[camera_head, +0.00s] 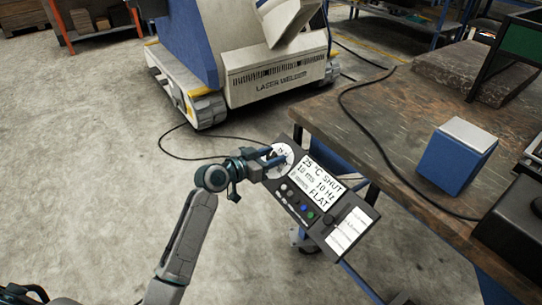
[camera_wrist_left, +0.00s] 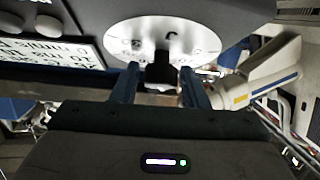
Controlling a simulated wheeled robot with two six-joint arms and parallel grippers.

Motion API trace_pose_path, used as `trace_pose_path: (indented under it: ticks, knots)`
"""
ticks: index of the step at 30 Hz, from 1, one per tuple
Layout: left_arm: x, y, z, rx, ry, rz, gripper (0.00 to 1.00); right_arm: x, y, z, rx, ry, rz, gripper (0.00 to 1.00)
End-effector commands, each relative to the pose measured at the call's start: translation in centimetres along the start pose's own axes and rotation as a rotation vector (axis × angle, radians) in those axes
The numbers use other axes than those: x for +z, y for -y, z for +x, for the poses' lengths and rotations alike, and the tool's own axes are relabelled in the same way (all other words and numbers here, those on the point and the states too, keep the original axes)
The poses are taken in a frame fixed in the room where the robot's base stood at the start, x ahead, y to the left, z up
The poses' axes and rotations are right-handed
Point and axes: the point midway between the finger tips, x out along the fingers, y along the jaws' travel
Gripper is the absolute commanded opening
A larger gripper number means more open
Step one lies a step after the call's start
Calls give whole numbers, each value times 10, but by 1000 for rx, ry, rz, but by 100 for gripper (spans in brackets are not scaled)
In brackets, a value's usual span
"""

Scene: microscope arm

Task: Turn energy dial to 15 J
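The energy dial (camera_head: 283,151) is a white disc on the upper left of a dark control panel (camera_head: 328,223). In the left wrist view, the disc (camera_wrist_left: 155,37) carries a dark knob (camera_wrist_left: 161,70) and printed marks too small to read. My left gripper (camera_head: 275,158) is at the dial. In the left wrist view, its two blue fingers (camera_wrist_left: 159,84) stand on either side of the knob, with a small gap visible on each side. It looks open. The fingers partly hide the dial in the head view. My right gripper is not in view.
The panel's display (camera_head: 316,180) reads "25 °C SHUT", "10 ms 10 Hz" and "FLAT". Coloured buttons (camera_head: 299,205) and a white label sit below it. A worn workbench (camera_head: 400,120) with a blue box (camera_head: 457,160) is at right; a laser welder (camera_head: 275,75) stands behind.

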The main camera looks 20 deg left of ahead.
Motion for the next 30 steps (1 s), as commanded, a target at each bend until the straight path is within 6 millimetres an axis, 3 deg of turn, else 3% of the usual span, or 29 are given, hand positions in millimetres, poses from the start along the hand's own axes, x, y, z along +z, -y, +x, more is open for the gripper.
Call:
trace_pose_path:
  ticks: [13, 24, 30]
  knots:
    - [-1, 1, -8, -1, -2, 1, 51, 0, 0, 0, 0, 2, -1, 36]
    - [0, 0, -77, -1, 1, 4, 51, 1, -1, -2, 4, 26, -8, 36]
    - [1, 0, -100, -1, 1, 3, 51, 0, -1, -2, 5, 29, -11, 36]
